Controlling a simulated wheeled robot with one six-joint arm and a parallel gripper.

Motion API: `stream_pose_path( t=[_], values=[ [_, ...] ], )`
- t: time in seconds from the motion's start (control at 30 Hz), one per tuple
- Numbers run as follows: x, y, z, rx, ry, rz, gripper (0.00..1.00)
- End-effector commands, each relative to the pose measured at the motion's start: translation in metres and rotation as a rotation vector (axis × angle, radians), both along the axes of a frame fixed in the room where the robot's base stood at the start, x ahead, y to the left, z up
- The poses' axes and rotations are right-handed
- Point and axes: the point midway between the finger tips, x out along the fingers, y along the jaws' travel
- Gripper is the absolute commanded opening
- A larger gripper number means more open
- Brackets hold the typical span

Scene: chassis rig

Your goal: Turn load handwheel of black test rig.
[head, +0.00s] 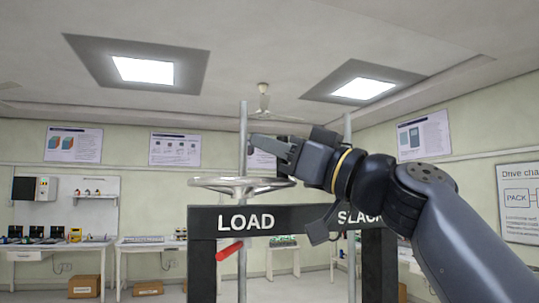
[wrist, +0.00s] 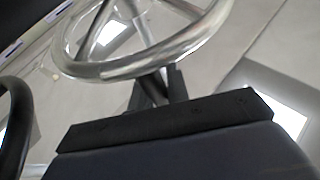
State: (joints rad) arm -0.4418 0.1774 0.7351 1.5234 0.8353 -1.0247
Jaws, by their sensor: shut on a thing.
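The load handwheel (head: 212,181) is a silver spoked wheel lying flat above the black beam marked LOAD, around an upright metal rod. My gripper (head: 276,160) reaches in from the right and is shut on the handwheel's right-hand rim. In the wrist view, the silver rim (wrist: 130,66) crosses the top of the picture, with the dark fingers (wrist: 160,85) at its lower edge. The exact contact is partly hidden by the fingers. The black test rig (head: 300,216) stands in front of me, with SLACK lettered at its right, partly covered by my arm.
A second upright rod (head: 347,133) rises behind my arm on the right. A red bar (head: 229,250) sticks out below the LOAD lettering. Benches (head: 150,243) with equipment and cardboard boxes (head: 85,287) stand along the back wall. A dark curved part (wrist: 16,125) shows at the wrist view's left.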

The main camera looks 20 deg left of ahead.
Motion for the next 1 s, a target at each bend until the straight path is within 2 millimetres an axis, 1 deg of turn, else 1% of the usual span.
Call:
stream_pose_path(
  t=[0.03, 0.2, 0.5, 0.53, 0.7, 0.8, 1.0],
  values=[
    [0.0033, -0.0011, -0.0001, 0.003, -0.001, 0.020, 0.00],
    [0.0040, -0.0023, 0.0014, 0.003, -0.002, 0.070, 0.00],
    [0.0032, -0.0024, 0.0020, 0.002, -0.003, 0.075, 0.00],
    [0.0032, -0.0024, 0.0020, 0.002, -0.003, 0.075, 0.18],
    [0.0035, -0.0021, 0.0015, 0.002, -0.003, 0.074, 0.32],
    [0.0036, -0.0020, 0.0011, 0.001, -0.002, 0.074, 0.38],
    [0.0039, -0.0022, 0.0004, 0.001, -0.002, 0.074, 0.38]
  ],
)
